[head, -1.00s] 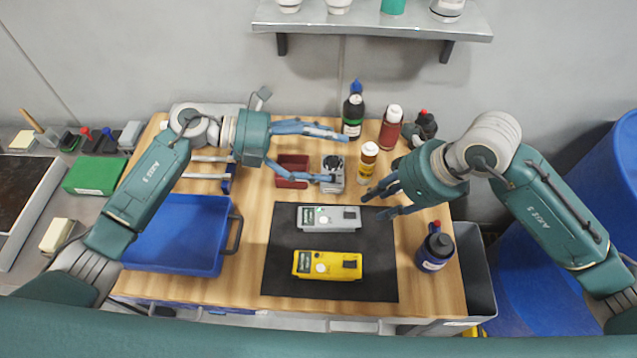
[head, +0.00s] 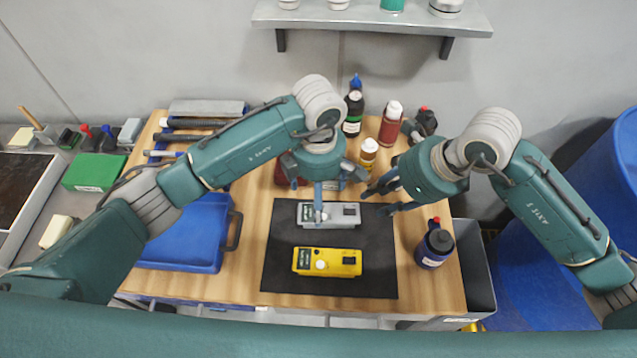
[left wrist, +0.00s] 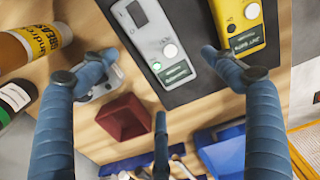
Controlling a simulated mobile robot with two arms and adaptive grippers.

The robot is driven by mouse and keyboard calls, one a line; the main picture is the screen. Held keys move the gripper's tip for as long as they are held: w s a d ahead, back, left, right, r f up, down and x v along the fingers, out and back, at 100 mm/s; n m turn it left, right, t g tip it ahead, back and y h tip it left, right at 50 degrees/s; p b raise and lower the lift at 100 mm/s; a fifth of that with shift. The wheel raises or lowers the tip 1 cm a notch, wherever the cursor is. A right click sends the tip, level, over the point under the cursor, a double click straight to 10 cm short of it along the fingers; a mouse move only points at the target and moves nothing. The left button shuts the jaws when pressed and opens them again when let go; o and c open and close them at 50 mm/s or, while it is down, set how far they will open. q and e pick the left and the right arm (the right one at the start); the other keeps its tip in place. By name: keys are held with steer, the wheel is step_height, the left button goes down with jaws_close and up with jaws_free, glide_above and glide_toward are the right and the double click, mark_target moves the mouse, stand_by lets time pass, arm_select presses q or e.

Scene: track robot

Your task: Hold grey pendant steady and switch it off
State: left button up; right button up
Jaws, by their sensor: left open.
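The grey pendant (head: 345,220) lies flat on the black mat (head: 378,280), behind the yellow pendant (head: 340,262). In the left wrist view the grey pendant (left wrist: 150,30) shows a lit green lamp, a round white button and a dark label. The yellow pendant (left wrist: 238,20) is to its right there. My left gripper (head: 319,207) is open and empty, above the grey pendant's left part. Its spread fingers (left wrist: 158,62) show in the left wrist view; contact cannot be told. My right gripper (head: 375,200) is open, fingers apart, just right of the grey pendant's right end.
A yellow-labelled bottle (head: 368,155) and other bottles stand behind the right gripper. A blue-bodied bottle (head: 435,246) stands right of the mat. A blue tray (head: 185,250) is at left.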

mark_target(329, 216)
arm_select(q)
step_height(329, 216, down, 6)
steer(key=shift+r, duration=0.15)
steer(key=shift+c, duration=0.5)
